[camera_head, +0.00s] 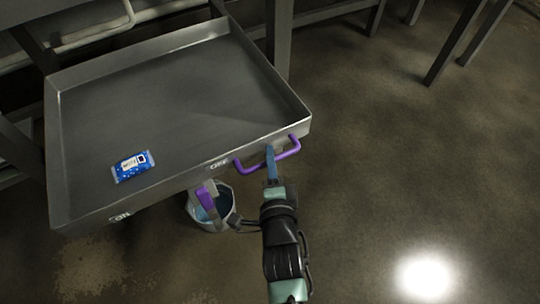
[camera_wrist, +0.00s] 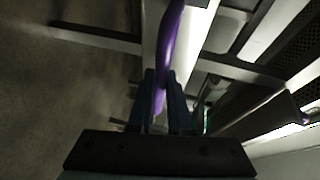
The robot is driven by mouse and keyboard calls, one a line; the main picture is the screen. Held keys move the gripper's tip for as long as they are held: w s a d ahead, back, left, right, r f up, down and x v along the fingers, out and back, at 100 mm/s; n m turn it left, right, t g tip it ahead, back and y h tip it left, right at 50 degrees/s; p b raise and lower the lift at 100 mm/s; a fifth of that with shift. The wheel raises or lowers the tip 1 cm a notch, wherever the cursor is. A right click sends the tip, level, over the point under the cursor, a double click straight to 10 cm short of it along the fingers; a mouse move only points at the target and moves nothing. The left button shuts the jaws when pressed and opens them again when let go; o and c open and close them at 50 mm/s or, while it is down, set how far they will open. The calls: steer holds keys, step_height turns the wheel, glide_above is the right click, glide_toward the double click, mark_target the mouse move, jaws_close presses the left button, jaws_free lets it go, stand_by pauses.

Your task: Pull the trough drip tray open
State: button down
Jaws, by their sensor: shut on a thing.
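The trough drip tray (camera_head: 185,85) is a shallow grey metal tray that stands out from the frame at the upper left in the head view. A purple bar handle (camera_head: 288,150) sits on its front wall at the right. My gripper (camera_head: 271,158) is at that handle, with its blue fingers on either side of it. In the wrist view the purple handle (camera_wrist: 167,60) runs down between the fingers of my gripper (camera_wrist: 163,95), which is shut on it. A blue and white packet (camera_head: 133,166) lies in the tray near its left front.
A bucket (camera_head: 210,204) with something bluish inside stands on the floor below the tray's front. A second purple handle-like part (camera_head: 205,195) shows above it. Metal legs (camera_head: 455,42) stand at the upper right. The floor at the right is clear.

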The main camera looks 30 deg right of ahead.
steer(key=c, duration=0.8)
jaws_free()
steer(key=shift+c, duration=0.2)
steer(key=p+v, duration=0.5)
steer(key=v, duration=0.8)
